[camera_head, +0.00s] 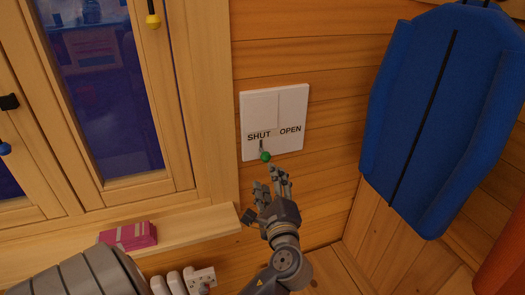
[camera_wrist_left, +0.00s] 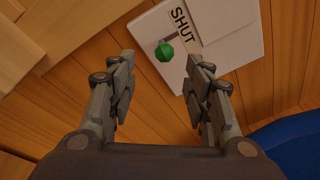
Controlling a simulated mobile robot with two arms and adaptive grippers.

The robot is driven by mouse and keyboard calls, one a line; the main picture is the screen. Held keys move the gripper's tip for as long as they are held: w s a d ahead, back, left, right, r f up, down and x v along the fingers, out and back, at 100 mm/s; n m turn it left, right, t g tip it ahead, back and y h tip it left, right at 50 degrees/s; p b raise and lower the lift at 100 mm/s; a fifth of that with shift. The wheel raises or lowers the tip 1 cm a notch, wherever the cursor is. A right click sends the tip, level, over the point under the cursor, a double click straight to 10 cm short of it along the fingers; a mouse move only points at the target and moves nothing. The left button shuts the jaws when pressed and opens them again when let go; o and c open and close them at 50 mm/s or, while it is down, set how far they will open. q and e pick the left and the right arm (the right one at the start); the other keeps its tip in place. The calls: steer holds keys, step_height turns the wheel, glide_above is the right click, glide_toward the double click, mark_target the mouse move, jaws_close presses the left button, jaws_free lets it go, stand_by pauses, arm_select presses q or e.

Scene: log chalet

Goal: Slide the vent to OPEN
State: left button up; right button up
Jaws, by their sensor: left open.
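The vent (camera_head: 290,104) is a white square plate on the log wall, with the words SHUT on its left and OPEN on its right. Its green knob (camera_head: 265,156) hangs at the lower left, under SHUT. In the left wrist view the green knob (camera_wrist_left: 164,52) shows ahead of the fingers, between their lines, with the white plate (camera_wrist_left: 215,38) behind it. My left gripper (camera_head: 272,176) is open and empty, just below the knob and apart from it. My right gripper is not in view.
A blue padded vest-like item (camera_head: 445,115) hangs on the wall to the right. A window with wooden frames (camera_head: 205,100) is to the left, its sill (camera_head: 190,228) holding a pink box (camera_head: 130,236). A socket strip (camera_head: 200,278) sits below. The wall around the vent is clear.

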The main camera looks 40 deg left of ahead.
mark_target(267, 160)
arm_select(q)
steer(key=w+a+p, duration=0.1)
steer(key=w, duration=0.1)
steer(key=w+a+r+p, duration=0.1)
steer(key=a, duration=0.1)
steer(key=shift+w, duration=0.35)
steer(key=x, duration=0.3)
steer(key=p+x, duration=0.1)
steer(key=shift+a+f, duration=0.3)
steer(key=shift+a, duration=0.05)
steer(key=shift+w+a, duration=0.4)
steer(key=shift+f, duration=0.1)
steer(key=c, duration=1.1)
steer(key=shift+w, duration=0.1)
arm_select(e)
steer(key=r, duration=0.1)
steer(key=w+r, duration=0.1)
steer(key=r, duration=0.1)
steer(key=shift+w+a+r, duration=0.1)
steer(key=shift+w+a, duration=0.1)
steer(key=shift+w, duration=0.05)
